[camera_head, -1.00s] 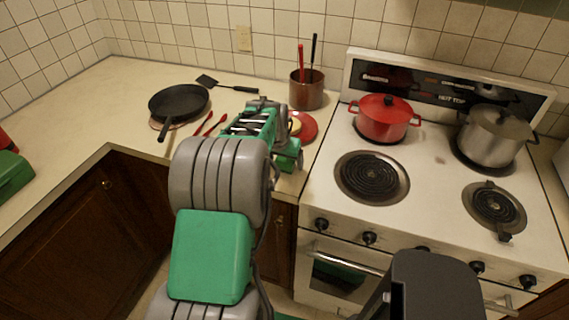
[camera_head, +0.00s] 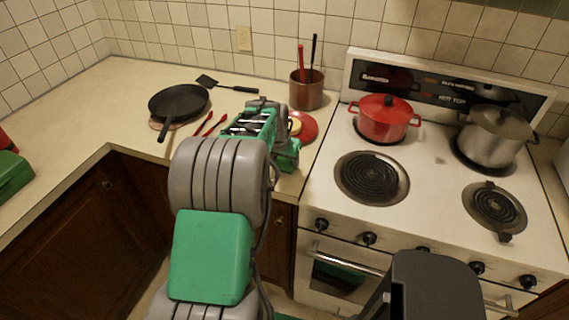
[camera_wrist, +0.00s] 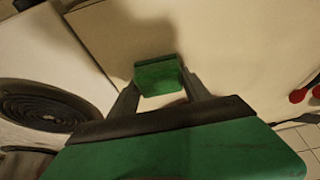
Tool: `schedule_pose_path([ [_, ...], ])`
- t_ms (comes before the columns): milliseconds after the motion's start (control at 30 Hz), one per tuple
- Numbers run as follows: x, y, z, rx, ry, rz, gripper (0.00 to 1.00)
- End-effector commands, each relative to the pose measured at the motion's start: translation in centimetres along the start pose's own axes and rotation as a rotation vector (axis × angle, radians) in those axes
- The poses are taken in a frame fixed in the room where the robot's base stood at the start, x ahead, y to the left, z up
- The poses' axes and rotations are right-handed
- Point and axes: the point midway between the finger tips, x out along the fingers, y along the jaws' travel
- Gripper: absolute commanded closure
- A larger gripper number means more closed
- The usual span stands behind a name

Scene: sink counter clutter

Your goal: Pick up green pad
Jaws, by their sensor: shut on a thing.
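The green pad (camera_wrist: 157,76) shows in the wrist view as a small green block between the two finger ends. My gripper (camera_wrist: 159,86) is shut on it, with one finger at each side. A dark shadow lies on the pale counter behind and left of the pad. In the head view my own arm covers most of the gripper, and I cannot clearly tell the pad apart from my green arm parts there.
The counter (camera_head: 95,95) holds a black pan (camera_head: 179,103), red utensils (camera_head: 205,122), a black spatula (camera_head: 232,87), a red plate (camera_head: 308,126) and a utensil pot (camera_head: 306,92). The stove at right carries a red pot (camera_head: 383,120) and a steel pot (camera_head: 494,138).

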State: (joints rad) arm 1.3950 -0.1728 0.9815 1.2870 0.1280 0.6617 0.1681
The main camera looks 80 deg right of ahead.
Motion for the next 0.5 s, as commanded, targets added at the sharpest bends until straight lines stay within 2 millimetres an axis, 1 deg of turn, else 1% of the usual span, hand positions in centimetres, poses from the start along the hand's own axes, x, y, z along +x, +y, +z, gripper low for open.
schedule_pose_path([
  [167, -0.6, 0.0, -0.3, 0.000, 0.002, 0.000, 0.89],
  [267, -1.8, 0.0, -0.9, 0.001, 0.005, -0.001, 0.89],
  [300, -2.6, 0.0, -1.2, 0.001, 0.005, -0.001, 0.89],
  [333, -3.6, 0.2, -1.1, 0.001, 0.007, -0.001, 0.89],
  [467, -8.0, 1.1, 0.4, 0.001, 0.008, -0.002, 0.89],
  [500, -9.4, 1.4, 0.7, 0.002, 0.009, -0.002, 0.89],
])
